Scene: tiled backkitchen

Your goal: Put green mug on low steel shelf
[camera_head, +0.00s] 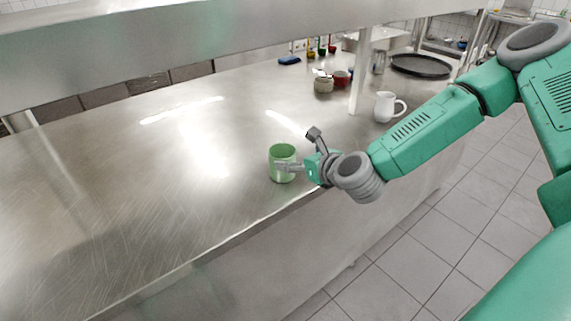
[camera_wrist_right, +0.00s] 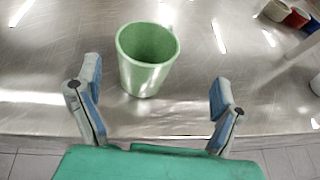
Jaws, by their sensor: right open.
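The green mug (camera_head: 282,158) stands upright on the steel counter (camera_head: 120,190), close to its front edge. My right gripper (camera_head: 296,153) is beside the mug's right side in the head view. In the right wrist view the mug (camera_wrist_right: 146,62) sits ahead of and between the two spread fingers of my right gripper (camera_wrist_right: 158,92), with nothing held. No handle shows on the mug in either view. My left gripper is not in view. A raised steel shelf (camera_head: 200,35) runs above the back of the counter; I cannot tell whether it is the low steel shelf.
A white pitcher (camera_head: 385,107) stands near the shelf's post (camera_head: 360,75). A beige pot (camera_head: 323,85), a red mug (camera_head: 341,78) and a dark round tray (camera_head: 420,66) are further back. The counter left of the mug is clear.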

